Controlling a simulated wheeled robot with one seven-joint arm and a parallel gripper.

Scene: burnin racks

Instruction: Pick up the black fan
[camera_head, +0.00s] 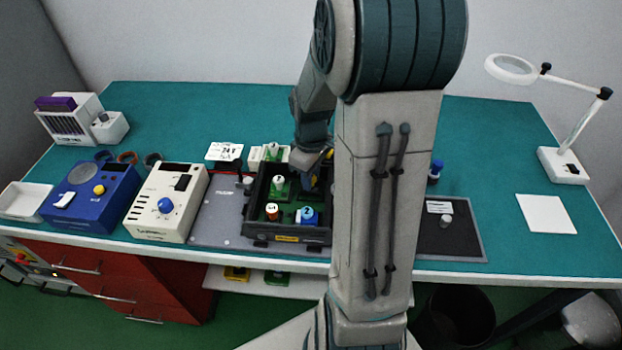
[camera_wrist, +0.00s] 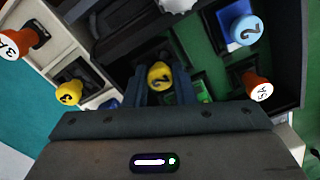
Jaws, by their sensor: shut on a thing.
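My gripper (camera_wrist: 172,88) is low over the black open tray (camera_head: 288,238) and shut on a dark piece with a round yellow knob marked 2, which I take for the black fan (camera_wrist: 159,77). The knob shows between the jaws; most of the body is hidden by them. In the head view my gripper (camera_head: 312,176) is at the tray's right part, largely hidden by my own arm. Whether the piece touches the tray floor cannot be told.
In the tray stand a blue block with knob 2 (camera_head: 308,215), an orange-knobbed piece (camera_head: 272,213) and a green board. A white rack (camera_wrist: 48,50) beside it holds another yellow-knobbed piece (camera_wrist: 69,93).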

